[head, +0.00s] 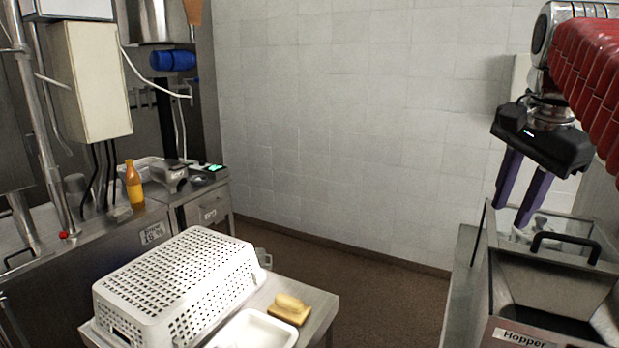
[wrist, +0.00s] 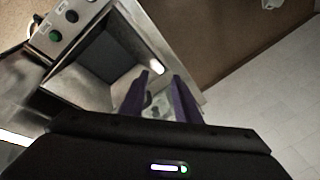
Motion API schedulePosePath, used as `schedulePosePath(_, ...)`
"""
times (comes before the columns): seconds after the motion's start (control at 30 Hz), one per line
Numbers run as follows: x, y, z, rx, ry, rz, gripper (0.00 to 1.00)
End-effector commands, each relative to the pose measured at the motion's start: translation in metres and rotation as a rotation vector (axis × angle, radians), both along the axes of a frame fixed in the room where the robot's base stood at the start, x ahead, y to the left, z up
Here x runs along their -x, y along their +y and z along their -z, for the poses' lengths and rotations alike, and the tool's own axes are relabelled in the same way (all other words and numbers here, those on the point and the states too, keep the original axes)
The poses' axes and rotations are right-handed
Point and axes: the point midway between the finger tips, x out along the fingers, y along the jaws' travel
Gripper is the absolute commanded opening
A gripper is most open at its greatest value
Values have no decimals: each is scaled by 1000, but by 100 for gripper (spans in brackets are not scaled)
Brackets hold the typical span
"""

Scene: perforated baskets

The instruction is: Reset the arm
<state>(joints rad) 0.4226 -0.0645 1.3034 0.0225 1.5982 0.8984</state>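My gripper (head: 510,214) is at the upper right of the head view, on the red-sleeved arm. Its two purple fingers point down and stand apart, with nothing held between them. It hangs above the back part of the steel hopper (head: 508,285), near a clear-walled section and a black handle (head: 566,240). The gripper also shows in the wrist view (wrist: 161,78), its fingers spread over the hopper's edge. A pale object beyond the fingers is too small to name.
A white perforated basket (head: 180,285) lies upside down on a steel table, with a yellow sponge (head: 290,307) and a white tray (head: 255,330) beside it. An orange bottle (head: 134,185) stands on the left counter. Open floor (head: 385,290) lies between table and hopper.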

Motion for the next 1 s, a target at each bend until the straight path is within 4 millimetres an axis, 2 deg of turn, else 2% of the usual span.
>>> schedulePosePath(0.1,7,21,14,28,-6,-104,29)
schedulePosePath(0.57,40,87,82,145,-33,-497,29)
schedulePosePath(1.0,86,141,165,271,-66,-868,29)
